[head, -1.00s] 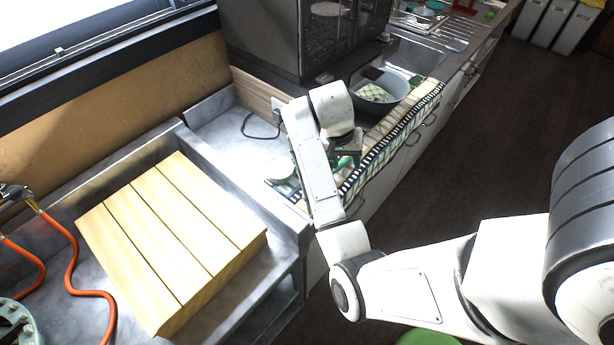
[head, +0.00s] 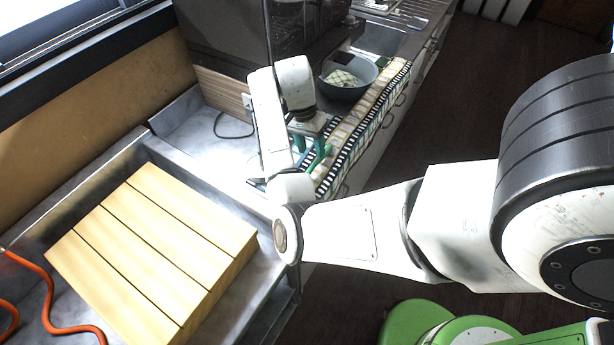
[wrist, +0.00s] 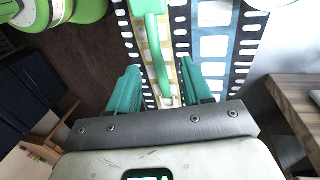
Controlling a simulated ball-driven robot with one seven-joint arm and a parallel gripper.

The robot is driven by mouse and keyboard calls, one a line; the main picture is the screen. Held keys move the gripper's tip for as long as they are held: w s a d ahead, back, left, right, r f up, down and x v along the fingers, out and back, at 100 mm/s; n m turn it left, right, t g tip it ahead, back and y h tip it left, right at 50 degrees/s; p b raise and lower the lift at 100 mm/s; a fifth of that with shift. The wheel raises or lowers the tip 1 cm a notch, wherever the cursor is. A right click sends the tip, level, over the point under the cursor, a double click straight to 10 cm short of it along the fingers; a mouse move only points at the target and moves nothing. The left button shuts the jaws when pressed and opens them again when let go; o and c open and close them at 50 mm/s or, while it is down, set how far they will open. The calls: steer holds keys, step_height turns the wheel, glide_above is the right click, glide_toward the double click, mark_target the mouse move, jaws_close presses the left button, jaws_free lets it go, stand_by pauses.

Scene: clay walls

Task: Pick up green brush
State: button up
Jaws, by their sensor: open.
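The green brush (wrist: 153,40) shows in the wrist view, its long handle running down between my two teal fingers. It lies over a runner printed with a film-strip pattern (wrist: 218,45), and its upper end is cut off by the frame. My gripper (wrist: 158,88) is open, with one finger on each side of the handle and a gap visible on both sides. In the head view my gripper (head: 311,147) is over the runner on the counter, and part of the green brush (head: 322,156) shows beside it. My arm hides some of the counter there.
A grey-blue bowl (head: 347,84) with a patterned cloth stands farther along the counter. A dark appliance (head: 225,45) stands behind. A slatted wooden board (head: 150,250) lies in the sink area at left, by an orange hose (head: 50,300). Open floor is at right.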

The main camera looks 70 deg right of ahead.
mark_target(315, 161)
steer(key=shift+s+a+f+p, duration=0.1)
steer(key=shift+s+f+p, duration=0.1)
steer(key=shift+f, duration=0.55)
steer(key=shift+s+f+p, duration=0.15)
steer(key=shift+s+f, duration=0.1)
steer(key=shift+f, duration=0.55)
steer(key=shift+s+a+f+p, duration=0.1)
steer(key=shift+s+f+p, duration=0.1)
steer(key=shift+f, duration=0.55)
steer(key=shift+c, duration=0.3)
jaws_close()
